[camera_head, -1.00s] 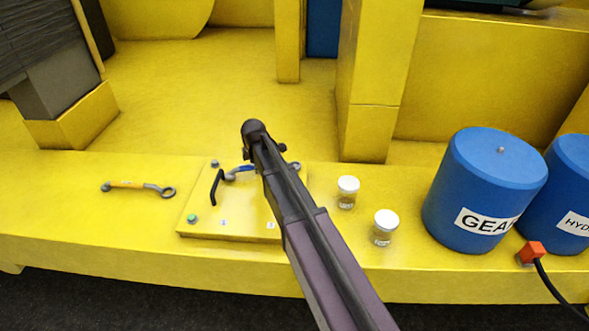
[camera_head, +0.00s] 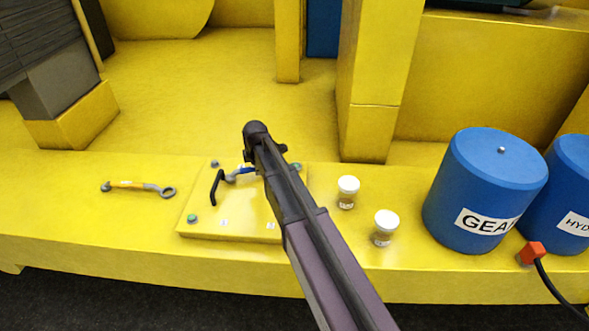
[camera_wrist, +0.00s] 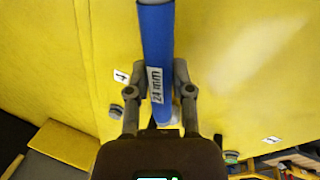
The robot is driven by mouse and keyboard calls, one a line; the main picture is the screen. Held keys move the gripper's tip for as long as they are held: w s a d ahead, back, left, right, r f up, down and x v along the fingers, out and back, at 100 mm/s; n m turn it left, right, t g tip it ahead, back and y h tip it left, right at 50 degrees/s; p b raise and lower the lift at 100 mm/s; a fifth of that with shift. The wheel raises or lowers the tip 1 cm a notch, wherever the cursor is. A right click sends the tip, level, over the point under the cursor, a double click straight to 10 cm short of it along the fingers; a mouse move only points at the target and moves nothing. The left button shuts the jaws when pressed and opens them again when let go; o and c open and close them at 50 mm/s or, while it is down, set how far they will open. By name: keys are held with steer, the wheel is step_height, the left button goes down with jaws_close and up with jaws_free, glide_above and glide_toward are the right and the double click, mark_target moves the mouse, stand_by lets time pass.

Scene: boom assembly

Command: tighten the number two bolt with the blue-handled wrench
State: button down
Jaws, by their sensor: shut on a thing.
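The blue-handled wrench (camera_wrist: 157,50), marked 24 mm, runs lengthwise between the fingers of my gripper (camera_wrist: 157,90) in the wrist view. My gripper is shut on the handle. In the head view the wrench's grey head and a bit of its blue handle (camera_head: 246,170) show at the plate's upper part, beside my arm, which hides the rest and my gripper. I cannot tell whether the head sits on a bolt. The yellow plate (camera_head: 235,228) has a grey bolt (camera_head: 214,163) at upper left, a green one (camera_head: 192,218) at lower left and a greenish one (camera_head: 296,167) at upper right. The number two label is not readable.
A black bar handle (camera_head: 215,188) stands on the plate by the wrench head. A yellow-handled wrench (camera_head: 138,186) lies to the left. Two white-lidded jars (camera_head: 347,192) (camera_head: 385,228) and a blue GEAR drum (camera_head: 484,180) stand to the right. The ledge between wrench and plate is clear.

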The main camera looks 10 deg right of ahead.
steer(key=shift+r, duration=0.15)
stand_by(0.3)
steer(key=shift+w+p+v, duration=0.2)
steer(key=shift+p+v, duration=0.8)
steer(key=shift+p, duration=0.1)
steer(key=shift+w+p+v, duration=0.2)
steer(key=shift+p+v, duration=0.75)
steer(key=shift+p, duration=0.1)
steer(key=shift+r, duration=0.2)
steer(key=shift+r+p, duration=1.45)
steer(key=shift+p, duration=0.1)
steer(key=c, duration=1)
jaws_free()
steer(key=shift+c, duration=0.2)
jaws_close()
